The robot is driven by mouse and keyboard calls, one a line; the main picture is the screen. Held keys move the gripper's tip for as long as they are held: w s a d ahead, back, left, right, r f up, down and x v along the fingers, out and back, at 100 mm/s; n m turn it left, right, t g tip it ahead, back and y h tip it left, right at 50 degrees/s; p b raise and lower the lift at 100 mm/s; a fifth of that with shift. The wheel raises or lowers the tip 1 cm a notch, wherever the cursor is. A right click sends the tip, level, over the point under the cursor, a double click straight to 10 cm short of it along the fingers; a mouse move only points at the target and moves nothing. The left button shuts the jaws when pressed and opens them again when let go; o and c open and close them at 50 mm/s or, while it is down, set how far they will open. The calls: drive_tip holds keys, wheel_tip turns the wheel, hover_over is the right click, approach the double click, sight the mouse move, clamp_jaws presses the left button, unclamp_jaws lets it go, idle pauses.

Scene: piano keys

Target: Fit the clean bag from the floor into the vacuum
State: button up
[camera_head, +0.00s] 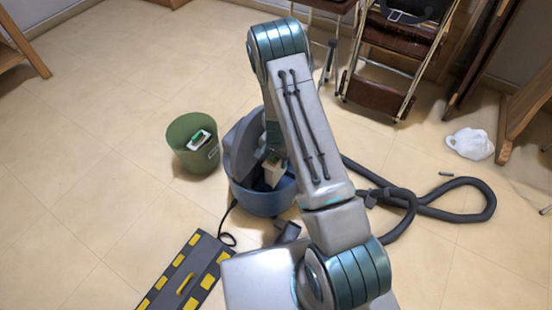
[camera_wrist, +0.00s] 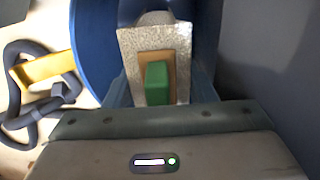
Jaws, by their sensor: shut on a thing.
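The vacuum (camera_head: 250,197) is a round blue tub on the floor, with its grey lid (camera_head: 244,140) raised; its blue wall also shows in the wrist view (camera_wrist: 92,45). My gripper (camera_wrist: 157,88) is shut on the clean bag (camera_wrist: 128,55), a pale speckled bag with a tan collar and a green tab. In the head view the bag (camera_head: 258,175) is a pale shape at the tub's opening, below my gripper (camera_head: 272,158). My arm covers part of the tub. Whether the bag touches its seat is hidden.
A green bin (camera_head: 180,135) with a white and green item inside stands left of the vacuum. The black hose (camera_head: 455,217) loops right. Left floor is clear.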

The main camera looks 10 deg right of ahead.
drive_tip(key=o, duration=1.4)
drive_tip(key=shift+w+a+r, duration=0.1)
drive_tip(key=shift+w+a, duration=0.05)
drive_tip(key=shift+c, duration=0.8)
drive_tip(key=shift+r+p, duration=0.4)
drive_tip(key=shift+r, duration=0.15)
drive_tip(key=shift+o, duration=1.4)
drive_tip(key=shift+w+r+p, duration=0.1)
drive_tip(key=shift+r+p, duration=1.4)
drive_tip(key=shift+r, duration=0.6)
drive_tip(key=shift+r+p, duration=0.6)
drive_tip(key=shift+r, duration=0.3)
